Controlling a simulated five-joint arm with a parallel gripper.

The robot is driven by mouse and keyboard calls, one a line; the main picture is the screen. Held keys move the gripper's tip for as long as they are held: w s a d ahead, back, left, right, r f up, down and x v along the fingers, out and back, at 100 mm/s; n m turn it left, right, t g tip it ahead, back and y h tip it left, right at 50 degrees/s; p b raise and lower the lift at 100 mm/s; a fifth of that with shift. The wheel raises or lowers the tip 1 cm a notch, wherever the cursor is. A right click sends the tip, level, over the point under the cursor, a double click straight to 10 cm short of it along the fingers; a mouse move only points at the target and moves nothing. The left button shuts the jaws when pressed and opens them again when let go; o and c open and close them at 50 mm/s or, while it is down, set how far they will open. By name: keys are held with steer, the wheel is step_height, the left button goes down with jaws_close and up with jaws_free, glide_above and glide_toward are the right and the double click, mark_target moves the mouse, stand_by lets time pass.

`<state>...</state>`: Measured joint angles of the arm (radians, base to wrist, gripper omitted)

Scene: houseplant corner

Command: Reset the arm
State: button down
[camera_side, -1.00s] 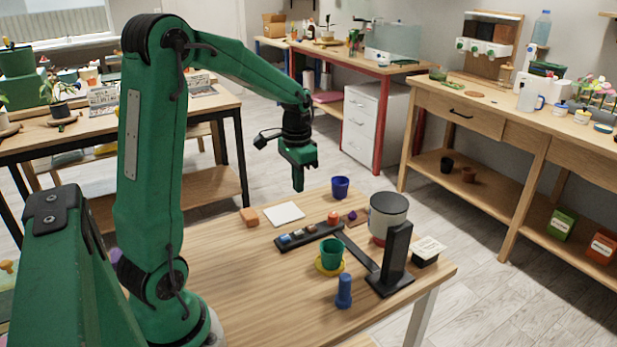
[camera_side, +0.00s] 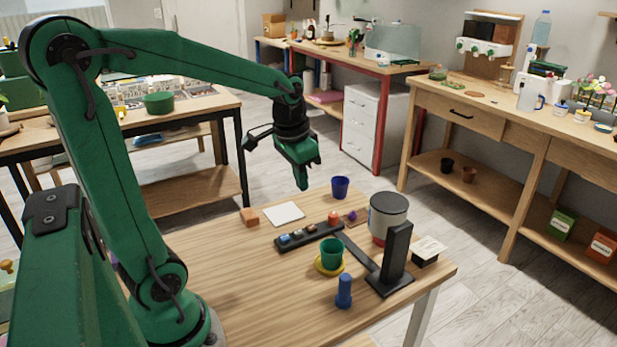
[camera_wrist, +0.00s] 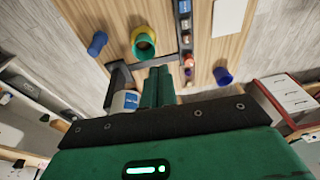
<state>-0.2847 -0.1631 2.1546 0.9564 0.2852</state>
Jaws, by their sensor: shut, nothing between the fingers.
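My gripper (camera_side: 303,180) is shut and empty. In the side view it hangs in the air over the far edge of the wooden table (camera_side: 232,268), above and to the left of the dark blue pot (camera_side: 340,187). In the wrist view its green fingers (camera_wrist: 158,85) lie together with nothing between them. My upper arm leans back to the left, and my forearm reaches across to the right.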

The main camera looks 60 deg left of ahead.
steer(key=s+d+r+t, duration=0.2)
steer(key=s+d+t, duration=0.1)
steer(key=s+d, duration=0.6)
steer(key=shift+s+d+r+h, duration=0.2)
steer(key=shift+s+r+h, duration=0.1)
steer(key=shift+s+r, duration=0.1)
stand_by(1.1)
